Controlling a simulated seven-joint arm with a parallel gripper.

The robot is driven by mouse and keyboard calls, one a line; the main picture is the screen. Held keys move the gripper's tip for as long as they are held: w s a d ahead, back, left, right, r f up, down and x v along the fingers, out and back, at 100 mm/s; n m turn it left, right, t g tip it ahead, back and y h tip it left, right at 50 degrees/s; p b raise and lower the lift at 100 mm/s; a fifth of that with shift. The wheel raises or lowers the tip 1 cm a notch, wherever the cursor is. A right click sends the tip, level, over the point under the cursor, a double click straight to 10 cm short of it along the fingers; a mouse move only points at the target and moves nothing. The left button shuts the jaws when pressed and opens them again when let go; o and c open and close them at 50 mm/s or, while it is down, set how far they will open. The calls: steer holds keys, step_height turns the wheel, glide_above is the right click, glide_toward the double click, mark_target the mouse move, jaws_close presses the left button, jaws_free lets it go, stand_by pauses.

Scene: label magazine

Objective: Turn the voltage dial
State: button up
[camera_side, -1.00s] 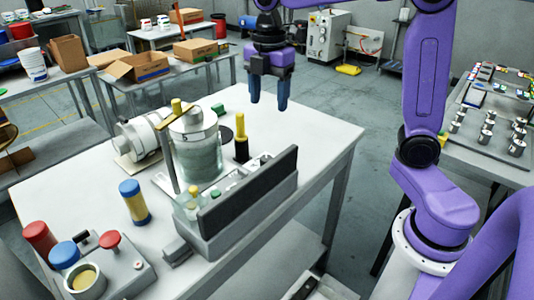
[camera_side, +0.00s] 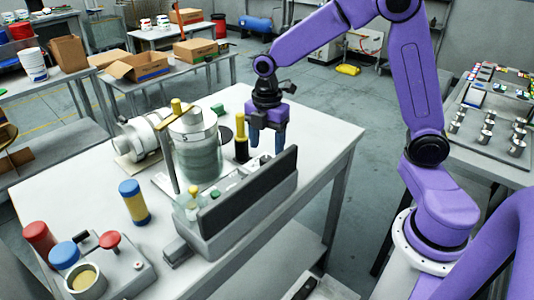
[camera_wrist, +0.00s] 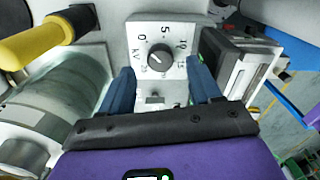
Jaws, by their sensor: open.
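The voltage dial (camera_wrist: 160,58) is a dark round knob on a pale plate (camera_wrist: 140,33) marked 0, 5, 10, 15 and kV. It shows near the middle of the wrist view. My gripper (camera_wrist: 160,82) is open, with one dark blue finger to each side of the lower part of the plate. The knob lies between and slightly beyond the fingertips, and I see no contact with it. In the side view my gripper (camera_side: 266,148) points down over the white table, behind the dark upright panel (camera_side: 250,190). The dial is not visible there.
A yellow-topped black post (camera_side: 241,140) stands just left of my gripper in the side view. A glass cylinder (camera_side: 197,155) stands further left. The dark panel is close in front. The table's right end (camera_side: 325,140) is clear.

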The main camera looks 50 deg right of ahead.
mark_target(267, 158)
steer(key=shift+f, duration=1.9)
steer(key=shift+c, duration=0.3)
steer(key=c, duration=1)
steer(key=shift+o, duration=0.2)
